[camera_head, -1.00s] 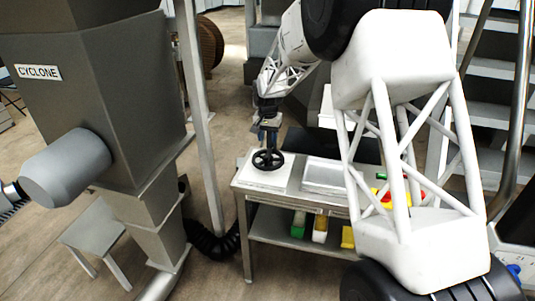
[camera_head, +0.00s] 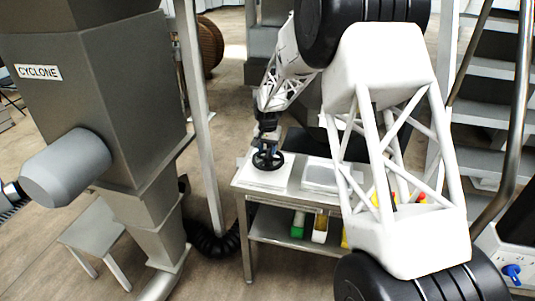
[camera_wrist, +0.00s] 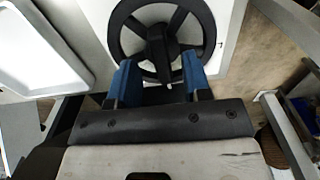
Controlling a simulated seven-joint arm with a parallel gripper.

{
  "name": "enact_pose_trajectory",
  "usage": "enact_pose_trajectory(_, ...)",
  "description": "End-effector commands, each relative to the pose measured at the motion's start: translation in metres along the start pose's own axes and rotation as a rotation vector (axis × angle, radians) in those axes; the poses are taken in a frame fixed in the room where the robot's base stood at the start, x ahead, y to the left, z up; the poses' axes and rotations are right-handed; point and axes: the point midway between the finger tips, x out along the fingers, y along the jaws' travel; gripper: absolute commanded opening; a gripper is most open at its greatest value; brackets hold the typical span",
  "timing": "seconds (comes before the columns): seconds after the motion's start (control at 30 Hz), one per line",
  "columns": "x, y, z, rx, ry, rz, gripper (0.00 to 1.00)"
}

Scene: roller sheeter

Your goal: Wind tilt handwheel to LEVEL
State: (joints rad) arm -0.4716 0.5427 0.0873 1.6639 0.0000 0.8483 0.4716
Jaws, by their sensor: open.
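The black spoked handwheel (camera_head: 267,160) sits on a white panel (camera_head: 258,178) at the left end of a grey bench. It also shows in the wrist view (camera_wrist: 122,40), with its hub and a dark crank-like part in the middle. My gripper (camera_head: 268,138) is right over the near part of the wheel. In the wrist view its two blue fingers (camera_wrist: 158,80) are apart, one on each side of the hub's near end. I cannot tell whether they touch the wheel. No LEVEL marking can be read.
A shallow grey tray (camera_head: 320,175) lies right of the wheel on the bench (camera_head: 290,193); it shows white in the wrist view (camera_wrist: 40,50). Green and yellow bins stand on the shelf below. The CYCLONE housing (camera_head: 95,110) and a post (camera_head: 200,120) stand to the left.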

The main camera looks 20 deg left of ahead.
Motion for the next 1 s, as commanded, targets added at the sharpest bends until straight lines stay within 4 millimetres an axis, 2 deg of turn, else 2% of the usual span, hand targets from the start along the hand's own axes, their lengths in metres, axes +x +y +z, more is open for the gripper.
enact_pose_trajectory(0.23, 0.020, 0.000, 0.000, 0.000, 0.000, 0.000, 0.45)
enact_pose_trajectory(0.6, 0.024, 0.000, 0.000, 0.000, 0.001, 0.000, 0.45)
enact_pose_trajectory(0.67, 0.024, 0.000, 0.000, 0.000, 0.001, 0.000, 0.37)
enact_pose_trajectory(0.9, 0.024, 0.000, 0.000, 0.000, 0.001, 0.000, 0.00)
enact_pose_trajectory(1.0, 0.023, 0.000, 0.000, 0.000, 0.001, 0.000, 0.00)
